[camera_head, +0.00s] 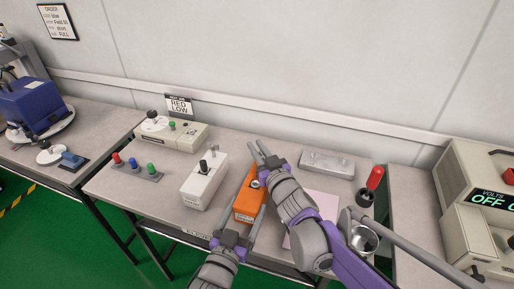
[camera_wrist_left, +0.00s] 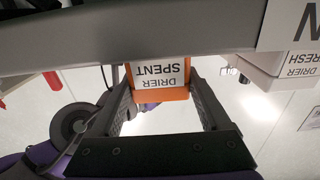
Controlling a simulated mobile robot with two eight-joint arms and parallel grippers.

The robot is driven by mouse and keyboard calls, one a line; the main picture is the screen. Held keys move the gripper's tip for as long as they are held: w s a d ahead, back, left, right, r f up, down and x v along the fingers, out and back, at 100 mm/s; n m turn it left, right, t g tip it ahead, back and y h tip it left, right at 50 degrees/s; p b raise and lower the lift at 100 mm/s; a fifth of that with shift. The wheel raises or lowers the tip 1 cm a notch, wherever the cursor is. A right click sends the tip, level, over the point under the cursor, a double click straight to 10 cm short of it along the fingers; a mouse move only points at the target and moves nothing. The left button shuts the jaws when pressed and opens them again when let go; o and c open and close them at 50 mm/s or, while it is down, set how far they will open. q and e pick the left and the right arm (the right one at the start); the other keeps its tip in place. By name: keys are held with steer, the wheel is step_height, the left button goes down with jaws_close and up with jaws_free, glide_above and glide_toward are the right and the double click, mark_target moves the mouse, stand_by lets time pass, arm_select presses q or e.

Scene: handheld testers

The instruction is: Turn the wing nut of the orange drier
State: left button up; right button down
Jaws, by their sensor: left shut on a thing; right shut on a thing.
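The orange drier (camera_head: 247,203) stands on the middle table. In the left wrist view the orange drier (camera_wrist_left: 174,95) shows upside down, with a white label reading "DRIER SPENT". My left gripper (camera_head: 241,220) is shut on its near end, one finger along each side. My right gripper (camera_head: 259,150) reaches over the drier's far right side, its fingers pointing toward the wall. It is shut on what seems to be the wing nut, which its fingers and wrist hide. A small silvery part (camera_head: 256,184) shows on top of the drier.
A white drier (camera_head: 204,185), labelled "DRIER FRESH" in the wrist view, stands close left. A grey metal box (camera_head: 327,164) lies behind right. A pink sheet (camera_head: 318,203) is partly under my right arm. A red-handled item (camera_head: 375,178) stands at the right edge.

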steer(key=c, duration=0.9)
jaws_free()
steer(key=v, duration=1.2)
